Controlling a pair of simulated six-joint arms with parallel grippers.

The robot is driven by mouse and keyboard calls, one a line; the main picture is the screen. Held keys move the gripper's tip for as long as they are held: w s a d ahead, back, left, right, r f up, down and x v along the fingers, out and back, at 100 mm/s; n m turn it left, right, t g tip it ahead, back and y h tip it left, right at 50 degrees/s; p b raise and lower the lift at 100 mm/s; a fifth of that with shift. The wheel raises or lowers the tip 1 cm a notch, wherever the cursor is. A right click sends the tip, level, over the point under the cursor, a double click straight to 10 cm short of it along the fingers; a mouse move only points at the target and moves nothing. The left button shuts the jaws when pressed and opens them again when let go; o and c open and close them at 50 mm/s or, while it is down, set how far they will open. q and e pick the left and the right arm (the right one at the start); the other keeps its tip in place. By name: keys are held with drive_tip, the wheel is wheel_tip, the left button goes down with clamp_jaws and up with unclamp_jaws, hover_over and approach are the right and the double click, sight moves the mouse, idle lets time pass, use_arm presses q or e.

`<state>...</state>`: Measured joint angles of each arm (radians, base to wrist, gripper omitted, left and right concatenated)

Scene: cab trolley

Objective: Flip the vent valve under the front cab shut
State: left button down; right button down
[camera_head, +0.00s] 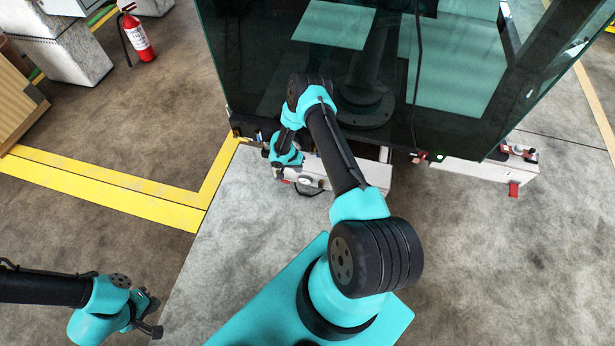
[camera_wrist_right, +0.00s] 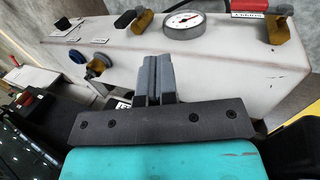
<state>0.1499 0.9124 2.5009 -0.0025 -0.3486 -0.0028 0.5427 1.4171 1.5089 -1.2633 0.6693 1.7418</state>
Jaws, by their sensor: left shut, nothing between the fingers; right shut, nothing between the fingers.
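Under the glass cab (camera_head: 300,60) runs a white beam with valves, which also fills the right wrist view (camera_wrist_right: 225,50). On it I see a round gauge (camera_wrist_right: 183,24), a brass valve with a black handle (camera_wrist_right: 142,20), a brass valve beside a blue knob (camera_wrist_right: 97,66), and a brass valve at the right (camera_wrist_right: 281,28) near a red handle (camera_wrist_right: 250,5). I cannot tell from the labels which is the vent valve. My right gripper (camera_wrist_right: 155,80) is shut and empty, in front of the beam below the gauge. My left gripper (camera_head: 152,314) is shut and empty, away at the lower left.
A second white beam end with red fittings (camera_head: 513,189) sticks out at the right under the cab. A fire extinguisher (camera_head: 138,38) stands at the upper left. Yellow floor lines (camera_head: 110,187) cross the left. The grey floor right of my base is clear.

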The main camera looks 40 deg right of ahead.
sight(320, 186)
drive_tip(key=s+d+f, duration=0.4)
drive_tip(key=s+f, duration=0.2)
drive_tip(key=f, duration=0.3)
drive_tip(key=shift+s, duration=0.25)
idle(0.5)
